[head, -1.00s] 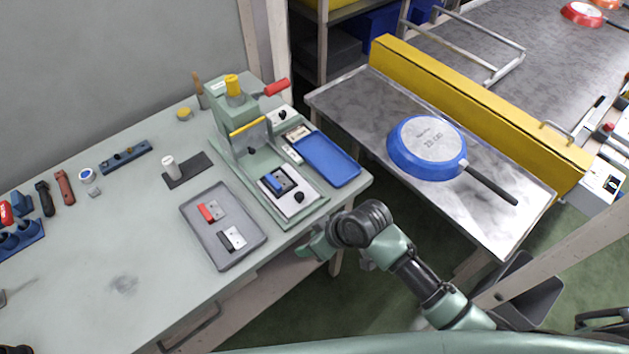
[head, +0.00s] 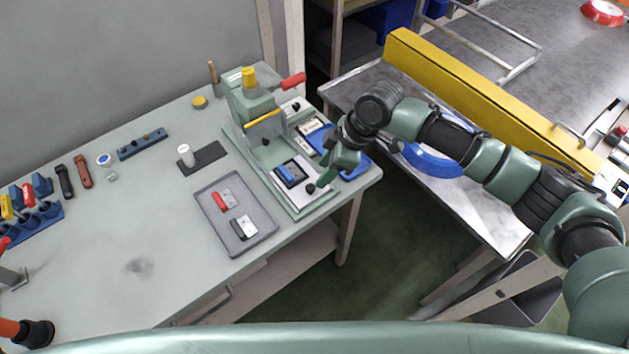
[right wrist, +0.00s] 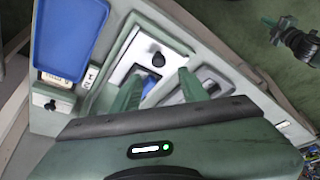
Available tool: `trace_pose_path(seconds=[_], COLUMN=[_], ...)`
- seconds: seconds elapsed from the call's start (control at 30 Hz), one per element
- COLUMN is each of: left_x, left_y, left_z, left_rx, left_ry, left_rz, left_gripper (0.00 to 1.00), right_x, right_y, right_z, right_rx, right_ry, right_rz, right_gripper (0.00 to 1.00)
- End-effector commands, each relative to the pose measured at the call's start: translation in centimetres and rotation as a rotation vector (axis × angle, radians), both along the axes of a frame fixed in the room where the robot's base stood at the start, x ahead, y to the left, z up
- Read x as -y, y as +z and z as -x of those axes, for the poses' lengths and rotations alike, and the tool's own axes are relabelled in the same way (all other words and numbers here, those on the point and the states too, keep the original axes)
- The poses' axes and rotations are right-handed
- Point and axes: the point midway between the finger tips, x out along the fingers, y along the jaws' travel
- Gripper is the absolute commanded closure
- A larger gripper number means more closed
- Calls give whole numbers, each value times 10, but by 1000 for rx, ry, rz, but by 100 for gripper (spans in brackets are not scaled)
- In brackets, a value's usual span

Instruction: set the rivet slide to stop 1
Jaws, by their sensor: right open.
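The green rivet press (head: 250,103) stands at the back right of the bench. At its base is a pale slide plate (head: 299,187) with a blue piece (head: 289,173) on it and a black knob (head: 311,188) at its front end. Stop marks are too small to read. My right gripper (head: 327,166) is above the press base, close to the knob. In the right wrist view the open, empty fingers (right wrist: 160,84) point towards the slide, with the knob (right wrist: 157,58) beyond the gap between them and apart from them. My left gripper is out of sight.
A grey tray (head: 263,242) with red and black handled pieces lies left of the slide. A blue tray (right wrist: 70,35) lies beside the press, partly behind my right arm in the head view. A blue pan (head: 432,163) lies on the steel table, partly hidden by my arm.

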Motion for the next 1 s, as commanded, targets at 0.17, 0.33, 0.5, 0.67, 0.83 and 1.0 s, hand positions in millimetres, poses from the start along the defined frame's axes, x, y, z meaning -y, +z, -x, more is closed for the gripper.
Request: trace_pose_path(seconds=[0.17,0.33,0.5,0.67,0.83,1.0], left_x=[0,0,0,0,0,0], left_y=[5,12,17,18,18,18], left_z=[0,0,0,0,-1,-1], left_rx=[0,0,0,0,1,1], left_ry=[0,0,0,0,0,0], left_rz=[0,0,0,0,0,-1], left_gripper=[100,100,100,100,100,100], right_x=[-2,-14,-22,-27,-27,-27], right_y=[-8,-33,-56,-68,-70,-70], right_z=[-3,-4,-6,-7,-7,-7], right_rx=[-4,-4,-3,-1,0,0], right_ry=[2,2,2,1,2,2], right_rz=[4,3,4,4,4,4], right_gripper=[56,56,56,56,56,72])
